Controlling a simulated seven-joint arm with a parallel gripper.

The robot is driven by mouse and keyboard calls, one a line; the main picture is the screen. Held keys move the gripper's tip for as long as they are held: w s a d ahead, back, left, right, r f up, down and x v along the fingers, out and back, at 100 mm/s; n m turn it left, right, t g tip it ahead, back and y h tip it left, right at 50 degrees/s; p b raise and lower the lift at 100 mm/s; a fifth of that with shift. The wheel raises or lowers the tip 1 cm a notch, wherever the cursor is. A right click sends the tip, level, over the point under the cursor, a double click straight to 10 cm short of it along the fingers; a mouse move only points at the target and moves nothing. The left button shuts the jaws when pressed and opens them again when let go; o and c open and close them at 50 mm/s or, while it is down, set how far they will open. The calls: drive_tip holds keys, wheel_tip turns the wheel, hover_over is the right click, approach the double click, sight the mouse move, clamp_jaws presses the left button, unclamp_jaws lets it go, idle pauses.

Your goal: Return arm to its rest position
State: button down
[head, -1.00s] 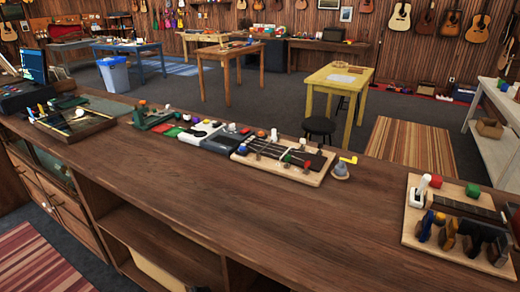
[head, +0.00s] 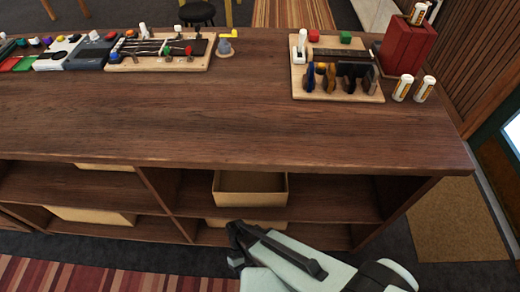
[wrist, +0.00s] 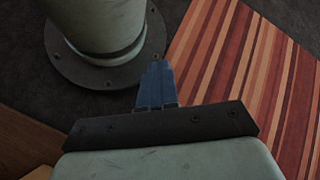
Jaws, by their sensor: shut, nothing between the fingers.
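My gripper (wrist: 157,70) shows in the wrist view with its two dark bluish fingers together, shut and empty. It is over the floor, beside the round base of my own body and close to the striped rug (wrist: 245,70). In the head view, pale green parts of my arm show at the bottom, low in front of the wooden counter (head: 230,115) and clear of its top. I cannot make out the fingertips clearly in the head view.
The counter has open shelves with cardboard boxes (head: 250,200). On top are a board with a ukulele neck (head: 160,62), a tool board (head: 373,90), a red block (head: 405,45) and white bottles (head: 402,88). The counter's front middle is bare.

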drive_tip(key=w+d+r+m+y, duration=0.5)
drive_tip(key=d+r+m, duration=0.35)
drive_tip(key=d, duration=0.25)
drive_tip(key=d+f+t+h, duration=0.2)
drive_tip(key=d+f, duration=0.4)
drive_tip(key=d, duration=0.6)
drive_tip(key=shift+w+f, duration=0.25)
drive_tip(key=shift+w, duration=0.15)
